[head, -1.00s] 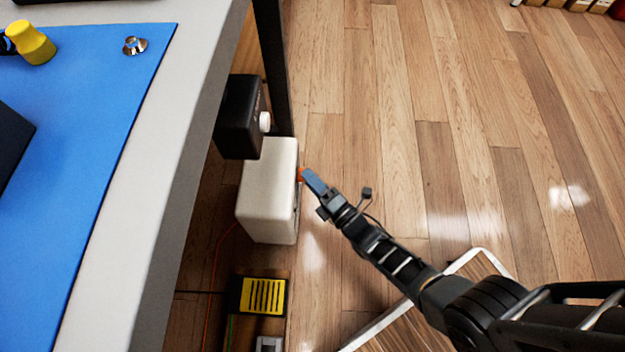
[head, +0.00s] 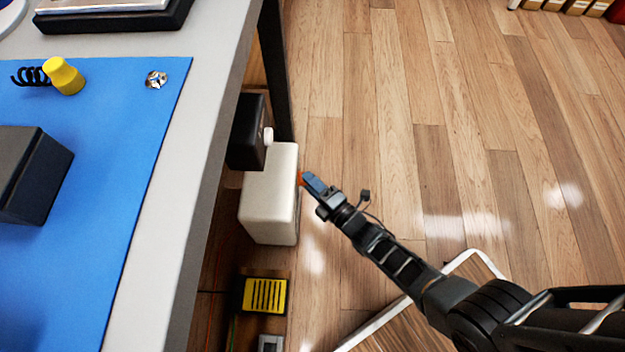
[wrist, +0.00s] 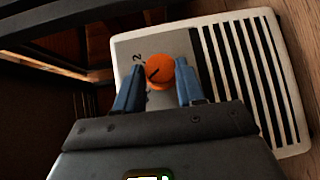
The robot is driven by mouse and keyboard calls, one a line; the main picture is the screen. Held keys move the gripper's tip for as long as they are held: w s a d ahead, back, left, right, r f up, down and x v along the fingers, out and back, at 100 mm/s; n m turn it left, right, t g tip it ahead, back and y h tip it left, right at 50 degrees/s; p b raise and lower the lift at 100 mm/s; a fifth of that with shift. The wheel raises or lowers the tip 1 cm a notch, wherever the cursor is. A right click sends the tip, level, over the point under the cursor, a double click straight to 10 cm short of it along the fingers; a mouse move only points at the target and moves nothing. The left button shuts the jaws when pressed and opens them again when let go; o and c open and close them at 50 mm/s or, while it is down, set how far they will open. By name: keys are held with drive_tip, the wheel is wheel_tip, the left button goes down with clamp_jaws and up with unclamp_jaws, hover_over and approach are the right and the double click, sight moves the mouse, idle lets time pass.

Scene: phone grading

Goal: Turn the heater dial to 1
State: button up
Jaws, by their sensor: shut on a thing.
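The heater is the white box (head: 268,205) below the table edge in the head view; in the wrist view its white frame (wrist: 205,30) surrounds a grey panel and a black slatted grille. The orange dial (wrist: 160,72) sits on the grey panel, with a dark pointer line on its face and a "2" printed to its left. A bit of the dial (head: 300,178) shows in the head view. My gripper (wrist: 158,88) has its blue fingers on either side of the dial, shut on it. Other dial marks are hidden or unreadable.
A black box with a white knob (head: 247,132) is under the table just above the heater. The table edge (head: 190,190) and a dark table leg (head: 275,70) are close by. A yellow slatted item (head: 265,296) lies below the heater. Open wooden floor (head: 400,150) is to the right.

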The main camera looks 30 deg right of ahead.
drive_tip(key=m+g+p, duration=0.1)
drive_tip(key=g+p, duration=0.1)
drive_tip(key=p, duration=0.2)
drive_tip(key=r+m+g+p, duration=0.1)
drive_tip(key=m+g+p, duration=0.1)
drive_tip(key=p, duration=0.1)
drive_tip(key=shift+w+d+y+p, duration=0.1)
drive_tip(key=shift+y+p, duration=0.3)
drive_tip(key=shift+f+m+g, duration=0.1)
drive_tip(key=shift+m+g, duration=0.2)
drive_tip(key=shift+g, duration=0.1)
drive_tip(key=o, duration=1)
drive_tip(key=p+v, duration=0.4)
drive_tip(key=v, duration=0.3)
drive_tip(key=shift+s+d+p, duration=0.15)
drive_tip(key=shift+s+p, duration=0.2)
drive_tip(key=shift+p, duration=0.05)
